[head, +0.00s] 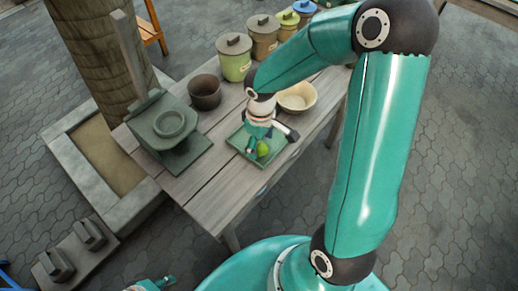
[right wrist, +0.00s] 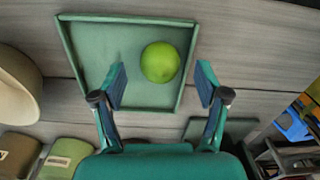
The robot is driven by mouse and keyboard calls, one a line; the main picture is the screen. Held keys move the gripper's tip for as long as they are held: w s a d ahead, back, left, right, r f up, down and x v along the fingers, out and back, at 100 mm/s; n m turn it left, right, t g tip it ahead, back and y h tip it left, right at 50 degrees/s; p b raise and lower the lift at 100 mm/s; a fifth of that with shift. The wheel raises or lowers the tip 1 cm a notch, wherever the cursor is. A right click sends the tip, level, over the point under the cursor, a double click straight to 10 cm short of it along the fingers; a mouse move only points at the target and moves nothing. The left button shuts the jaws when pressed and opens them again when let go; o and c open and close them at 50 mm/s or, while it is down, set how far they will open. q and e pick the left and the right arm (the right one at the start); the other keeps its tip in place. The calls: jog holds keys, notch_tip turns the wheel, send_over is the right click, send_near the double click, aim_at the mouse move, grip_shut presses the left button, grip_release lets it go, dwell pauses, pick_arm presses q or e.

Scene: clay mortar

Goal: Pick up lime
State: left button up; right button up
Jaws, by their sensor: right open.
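A bright green lime (head: 263,148) lies in a square green tray (head: 240,140) on the wooden table. The lime (right wrist: 160,62) also shows in the right wrist view, inside the tray (right wrist: 88,60) near its right wall. My right gripper (head: 268,143) is open above the tray, close to the lime. In the right wrist view the two fingertips (right wrist: 161,75) are spread, with the lime appearing between and slightly beyond them; I cannot tell any contact. A teal part of my left gripper (head: 160,283) shows at the bottom edge of the head view, mostly cut off.
A cream bowl (head: 297,97) stands just behind the tray. A dark brown pot (head: 206,92) and a green press-like stand (head: 172,128) are to the left. Several lidded canisters (head: 235,58) line the back. The table (head: 216,188) is bare in front of the tray.

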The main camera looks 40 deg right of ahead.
jog(key=shift+f, duration=0.85)
jog(key=c, duration=1.2)
jog(key=shift+c, duration=0.2)
jog(key=shift+r, duration=0.15)
